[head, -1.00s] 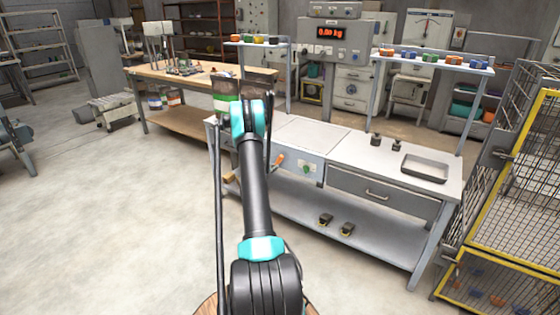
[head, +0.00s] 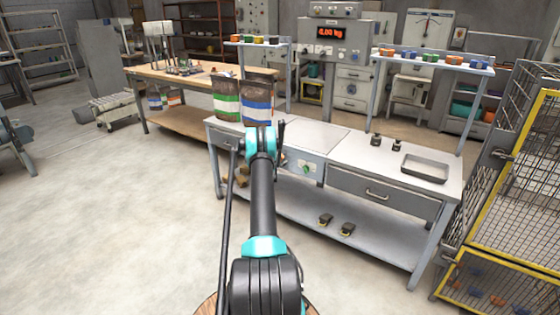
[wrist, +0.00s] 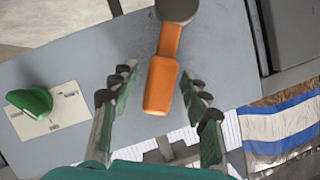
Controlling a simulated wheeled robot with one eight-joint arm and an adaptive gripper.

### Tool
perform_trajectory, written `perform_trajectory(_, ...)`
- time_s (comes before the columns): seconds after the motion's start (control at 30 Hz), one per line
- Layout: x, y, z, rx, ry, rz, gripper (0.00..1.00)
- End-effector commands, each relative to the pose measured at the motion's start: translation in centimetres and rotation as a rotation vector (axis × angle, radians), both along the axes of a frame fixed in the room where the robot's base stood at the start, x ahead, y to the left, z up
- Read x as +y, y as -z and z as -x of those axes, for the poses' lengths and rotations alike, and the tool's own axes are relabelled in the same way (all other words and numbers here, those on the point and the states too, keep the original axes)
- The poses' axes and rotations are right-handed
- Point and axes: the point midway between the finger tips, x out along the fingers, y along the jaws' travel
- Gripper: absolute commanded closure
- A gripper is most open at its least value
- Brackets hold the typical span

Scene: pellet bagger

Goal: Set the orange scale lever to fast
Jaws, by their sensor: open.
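The orange scale lever (wrist: 161,85) shows in the wrist view on a grey panel, its shaft running up to a dark round hub (wrist: 178,9). My gripper (wrist: 160,84) is open, with one finger on each side of the lever's handle. I see a gap on both sides, so no finger clearly touches it. In the head view my arm hides the lever and the gripper's fingers. The setting marks around the lever are hidden or cannot be read. The scale display (head: 331,33) shows a red zero reading.
A green knob (wrist: 36,101) on a white label sits left of the lever in the wrist view; it also shows in the head view (head: 306,168). Two striped bags (head: 257,100) stand at the bench's left end. A tray (head: 425,168) lies on the bench (head: 350,160). A yellow cage stands right.

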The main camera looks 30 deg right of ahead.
Motion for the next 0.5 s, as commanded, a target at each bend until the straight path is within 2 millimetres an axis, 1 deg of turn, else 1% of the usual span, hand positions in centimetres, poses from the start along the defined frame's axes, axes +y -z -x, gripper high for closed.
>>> perform_trajectory(0.17, -0.02, 0.0, 0.01, 0.0, 0.0, 0.0, 0.53)
perform_trajectory(0.2, -0.01, 0.0, 0.01, 0.0, 0.0, 0.0, 0.56)
perform_trajectory(0.5, 0.0, -0.01, 0.02, 0.0, 0.0, 0.0, 0.93)
